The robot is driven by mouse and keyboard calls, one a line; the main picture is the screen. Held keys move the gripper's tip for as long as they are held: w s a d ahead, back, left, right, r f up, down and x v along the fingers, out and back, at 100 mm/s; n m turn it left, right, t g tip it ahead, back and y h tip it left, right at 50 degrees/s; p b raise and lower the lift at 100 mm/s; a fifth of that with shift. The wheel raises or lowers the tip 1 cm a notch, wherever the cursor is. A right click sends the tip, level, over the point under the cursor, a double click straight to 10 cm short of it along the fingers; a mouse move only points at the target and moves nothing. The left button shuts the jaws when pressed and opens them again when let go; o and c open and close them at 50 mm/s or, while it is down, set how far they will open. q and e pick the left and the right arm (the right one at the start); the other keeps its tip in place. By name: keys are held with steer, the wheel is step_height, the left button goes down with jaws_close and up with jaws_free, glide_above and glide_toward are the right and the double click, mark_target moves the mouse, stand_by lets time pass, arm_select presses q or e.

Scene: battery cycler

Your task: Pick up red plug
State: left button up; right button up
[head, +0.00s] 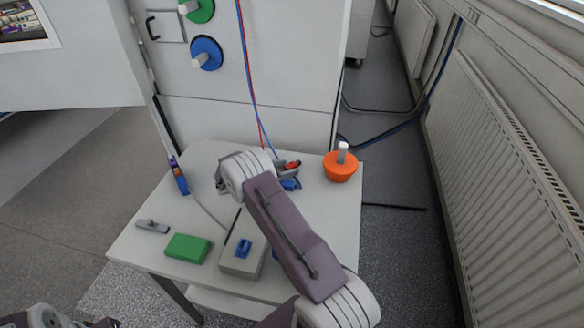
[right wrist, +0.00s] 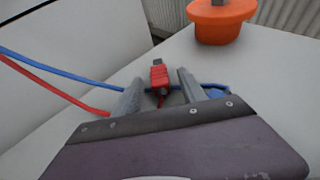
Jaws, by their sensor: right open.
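The red plug (head: 293,164) lies on the white table, just beyond my right gripper (head: 284,172) in the head view. In the right wrist view the red plug (right wrist: 159,75) shows between the two grey fingers of my right gripper (right wrist: 159,82), near their tips. The fingers stand apart, with gaps visible on both sides of the plug. A short red lead runs from the plug back between the fingers. Only part of my left arm shows at the lower left of the head view; its gripper is not seen.
A blue plug (head: 290,184) lies close to the right gripper. An orange knob-like piece (head: 340,167) stands to the right. A green block (head: 187,248) and a grey box with a blue switch (head: 243,259) sit near the table's front. Red and blue cables hang from the cabinet (head: 290,60) behind.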

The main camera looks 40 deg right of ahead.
mark_target(287, 167)
steer(key=shift+d+f, duration=0.2)
steer(key=shift+d, duration=0.2)
steer(key=shift+a, duration=0.1)
jaws_close()
steer(key=shift+r, duration=0.1)
step_height(287, 167, up, 4)
steer(key=shift+r, duration=0.25)
steer(key=s+d+r, duration=0.2)
steer(key=d+r, duration=0.4)
steer(key=d, duration=0.5)
steer(key=shift+s+d+r+p, duration=0.2)
steer(key=shift+d+p, duration=0.05)
steer(key=shift+p, duration=0.05)
